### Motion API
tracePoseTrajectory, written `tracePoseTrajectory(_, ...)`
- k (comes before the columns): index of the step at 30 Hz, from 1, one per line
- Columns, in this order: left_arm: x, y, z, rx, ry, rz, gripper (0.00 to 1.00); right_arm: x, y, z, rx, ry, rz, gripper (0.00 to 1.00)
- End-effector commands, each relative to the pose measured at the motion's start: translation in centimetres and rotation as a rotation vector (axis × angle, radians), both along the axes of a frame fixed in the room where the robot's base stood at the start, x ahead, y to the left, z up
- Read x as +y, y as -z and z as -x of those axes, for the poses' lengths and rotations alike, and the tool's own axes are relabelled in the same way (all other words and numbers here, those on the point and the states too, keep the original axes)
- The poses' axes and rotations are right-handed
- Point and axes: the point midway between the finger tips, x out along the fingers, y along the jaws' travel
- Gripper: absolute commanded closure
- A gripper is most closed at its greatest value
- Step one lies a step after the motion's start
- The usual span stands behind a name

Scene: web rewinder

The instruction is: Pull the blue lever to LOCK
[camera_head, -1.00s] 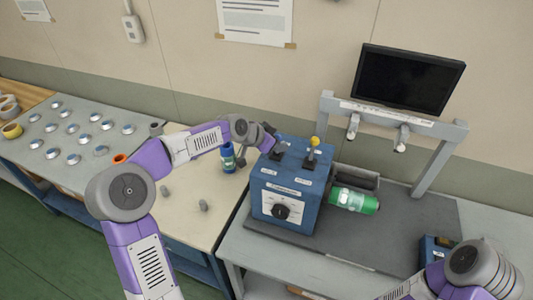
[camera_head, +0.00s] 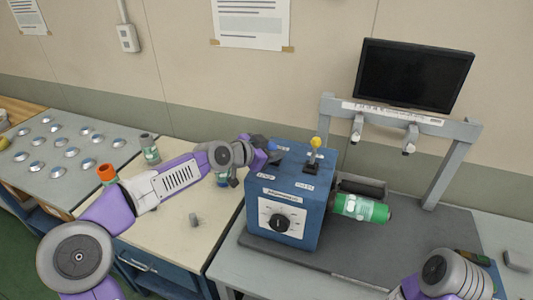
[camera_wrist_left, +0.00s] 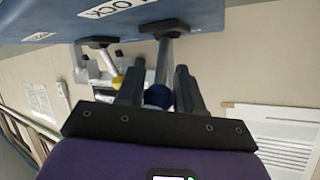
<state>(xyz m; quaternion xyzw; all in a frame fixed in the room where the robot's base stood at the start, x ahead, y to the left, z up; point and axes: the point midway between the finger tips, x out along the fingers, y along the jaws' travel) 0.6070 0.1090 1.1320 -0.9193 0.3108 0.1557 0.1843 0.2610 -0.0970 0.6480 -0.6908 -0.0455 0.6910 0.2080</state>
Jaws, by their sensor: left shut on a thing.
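The blue lever stands on the top left of the blue machine box (camera_head: 287,206). Its round blue knob (camera_head: 272,145) shows at my left gripper (camera_head: 266,151), which reaches in from the left. In the left wrist view the blue knob (camera_wrist_left: 158,96) sits between the two dark fingers of my left gripper (camera_wrist_left: 158,82), shut on it. The lever's grey shaft (camera_wrist_left: 165,60) runs to the box face near a partly cut-off label ending in "OCK" (camera_wrist_left: 190,18). My right gripper is out of view; only part of my right arm shows at bottom right.
A second lever with a yellow knob (camera_head: 315,142) stands close to the right, also in the wrist view (camera_wrist_left: 117,80). A green roll (camera_head: 361,208) sticks out of the box's right side. A grey frame (camera_head: 455,165) and a monitor (camera_head: 413,75) stand behind. Bottles (camera_head: 149,150) stand at left.

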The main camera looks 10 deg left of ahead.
Motion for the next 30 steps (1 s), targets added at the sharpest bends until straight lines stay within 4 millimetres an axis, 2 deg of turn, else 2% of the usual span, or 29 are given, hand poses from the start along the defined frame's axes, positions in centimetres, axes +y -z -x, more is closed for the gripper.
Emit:
tracePoseTrajectory(10,0.0,0.0,0.0,-0.002,0.001,0.0,1.0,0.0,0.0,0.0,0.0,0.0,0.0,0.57)
tracePoseTrajectory(11,0.0,0.0,0.0,-0.002,0.001,0.0,0.62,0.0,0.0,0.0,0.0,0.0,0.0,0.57)
tracePoseTrajectory(14,-0.1,0.0,0.0,-0.001,0.001,0.0,0.47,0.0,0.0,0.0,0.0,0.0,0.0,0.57)
tracePoseTrajectory(15,0.0,0.0,0.0,-0.001,0.001,0.0,0.45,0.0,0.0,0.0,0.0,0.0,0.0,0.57)
tracePoseTrajectory(25,0.1,0.0,0.2,-0.001,0.0,0.001,0.45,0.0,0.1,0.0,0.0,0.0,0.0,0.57)
tracePoseTrajectory(30,1.0,-0.6,1.2,-0.001,-0.003,0.0,0.45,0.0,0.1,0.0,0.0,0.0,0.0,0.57)
